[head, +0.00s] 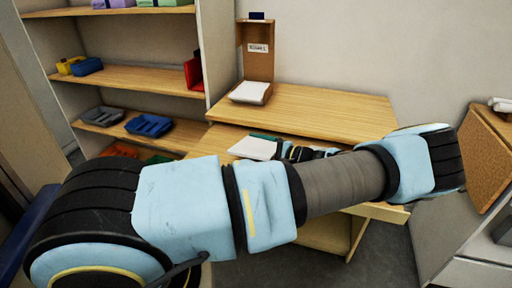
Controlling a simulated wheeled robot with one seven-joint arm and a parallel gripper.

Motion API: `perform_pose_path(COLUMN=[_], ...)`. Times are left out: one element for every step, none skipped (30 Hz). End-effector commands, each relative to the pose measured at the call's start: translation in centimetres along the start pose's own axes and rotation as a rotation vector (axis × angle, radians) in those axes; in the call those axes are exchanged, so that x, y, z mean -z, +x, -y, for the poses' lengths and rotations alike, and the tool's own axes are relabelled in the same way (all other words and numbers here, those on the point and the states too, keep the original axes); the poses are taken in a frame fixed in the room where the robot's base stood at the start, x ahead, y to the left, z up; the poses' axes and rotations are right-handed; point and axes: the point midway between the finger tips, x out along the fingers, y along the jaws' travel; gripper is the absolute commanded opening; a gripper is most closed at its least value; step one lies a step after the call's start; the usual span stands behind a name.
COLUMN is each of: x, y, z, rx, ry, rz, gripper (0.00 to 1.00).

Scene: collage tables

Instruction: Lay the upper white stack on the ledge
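One white stack (250,92) lies on the raised wooden ledge (330,107), at the foot of an upright brown holder with a small label. A second flat white stack (252,149) is lower and nearer, over the lower wooden surface, with a dark green edge showing behind it. My gripper (285,151) is at the right end of this lower stack. My own arm crosses in front and hides much of the gripper and the lower surface. I cannot tell whether the fingers are shut on the stack or only beside it.
The brown holder (257,55) stands at the back left of the ledge; the ledge's right part is clear. A shelf unit (130,78) at left holds blue, yellow, red and grey items. A brown board (487,155) stands at far right.

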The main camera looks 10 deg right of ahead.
Motion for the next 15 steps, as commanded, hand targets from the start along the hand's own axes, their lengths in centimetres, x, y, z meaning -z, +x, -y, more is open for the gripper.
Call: perform_pose_path(x=[0.0, 0.0, 0.0, -0.1, -0.1, -0.4, -0.7, -1.0, -1.6, -2.0, -2.4, -3.0, -3.4, -3.7, -4.2], y=[0.0, 0.0, 0.0, 0.0, 0.0, -0.1, -0.2, -0.3, -0.4, -0.5, -0.6, -0.7, -0.7, -0.8, -0.9], z=[0.0, 0.0, 0.1, 0.1, 0.1, 0.2, 0.3, 0.3, 0.4, 0.5, 0.5, 0.5, 0.5, 0.5, 0.5], rx=[0.0, 0.001, 0.001, 0.001, 0.001, 0.001, 0.001, 0.001, 0.001, 0.002, 0.002, 0.002, 0.002, 0.001, 0.002], ry=[0.0, 0.0, 0.0, 0.0, 0.0, 0.0, 0.001, 0.002, 0.002, 0.002, 0.001, 0.002, 0.002, 0.002, 0.001], rz=[0.0, 0.0, 0.0, 0.0, 0.0, 0.0, 0.0, 0.0, 0.001, 0.001, 0.0, 0.001, 0.001, 0.0, 0.0], gripper=[0.75, 0.75, 0.75, 0.75, 0.75, 0.75, 0.75, 0.75, 0.75, 0.75, 0.75, 0.75, 0.75, 0.75, 0.75])
